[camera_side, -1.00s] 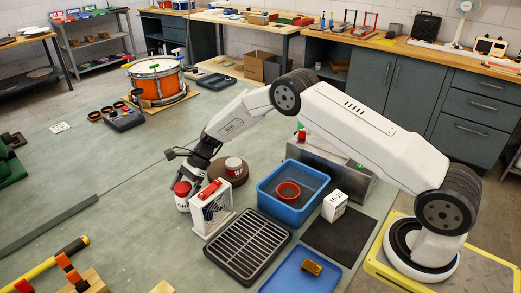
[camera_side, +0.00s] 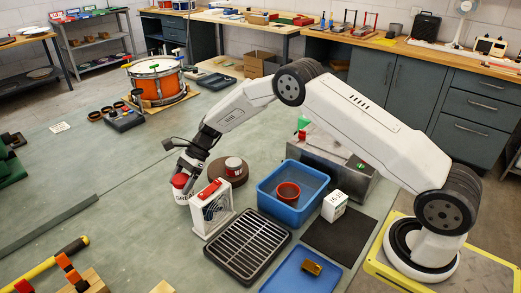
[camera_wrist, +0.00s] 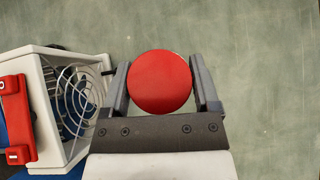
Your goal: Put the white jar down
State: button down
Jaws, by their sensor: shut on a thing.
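The white jar (camera_side: 181,197) has a red lid and hangs upright or nearly so in my gripper (camera_side: 186,181). In the wrist view its round red lid (camera_wrist: 160,82) sits between the two fingers of my gripper (camera_wrist: 161,84), which are shut on it. The jar is left of the white fan box in the side view. I cannot tell whether its bottom touches the green bench top or is just above it. The lower body of the jar is hidden in the wrist view.
A brown round turntable (camera_side: 229,175) bears a small red-and-white jar (camera_side: 233,166). A black grille (camera_side: 247,245) and blue bin (camera_side: 292,194) lie further right.

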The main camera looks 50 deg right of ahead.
notch_tip(320, 180, up, 7)
dwell(0.4)
dwell(0.4)
jog(key=s+d+m+t+h, duration=0.1)
jog(key=s+d+m+t, duration=0.15)
jog(key=d, duration=1.65)
jog(key=s+d+m+t+h, duration=0.1)
jog(key=s+d+m+t, duration=0.2)
jog(key=d, duration=1.6)
jog(key=shift+m+g, duration=0.35)
jog(key=shift+g, duration=0.2)
jog(key=shift+s+f, duration=0.15)
jog(key=shift+f, duration=2.65)
jog(key=shift+a+f, duration=0.1)
jog(key=shift+f, duration=1.75)
jog(key=shift+f, duration=0.15)
